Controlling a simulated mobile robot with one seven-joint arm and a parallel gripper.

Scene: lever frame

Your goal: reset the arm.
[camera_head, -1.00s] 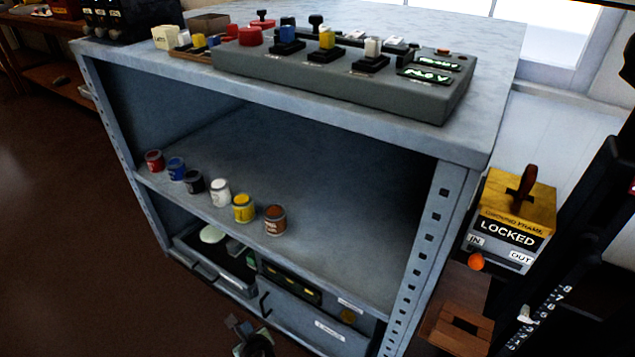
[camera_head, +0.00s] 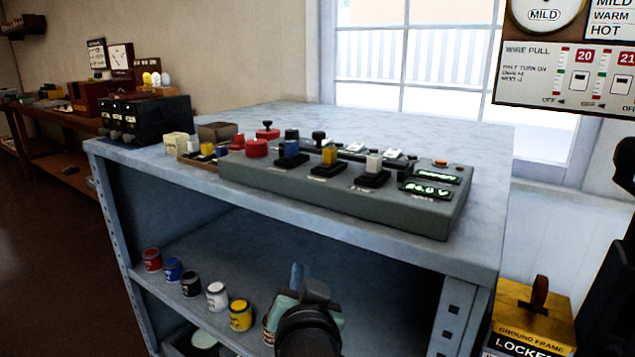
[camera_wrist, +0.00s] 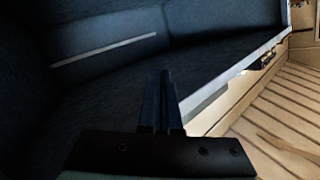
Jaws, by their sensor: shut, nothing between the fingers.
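My gripper (camera_head: 297,273) is at the lower middle of the head view, in front of the shelf opening of the grey metal bench. It covers part of the brown paint pot. In the wrist view its two dark fingers (camera_wrist: 160,98) lie together with nothing between them. The wrist view beyond them is dark, with a pale edge and a slatted surface at the right.
A grey control box (camera_head: 345,195) with coloured levers stands on the bench top (camera_head: 490,180). Several paint pots (camera_head: 217,296) line the shelf. A yellow-topped ground frame box (camera_head: 535,315) is at the right. A wire pull panel (camera_head: 565,75) hangs at the upper right.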

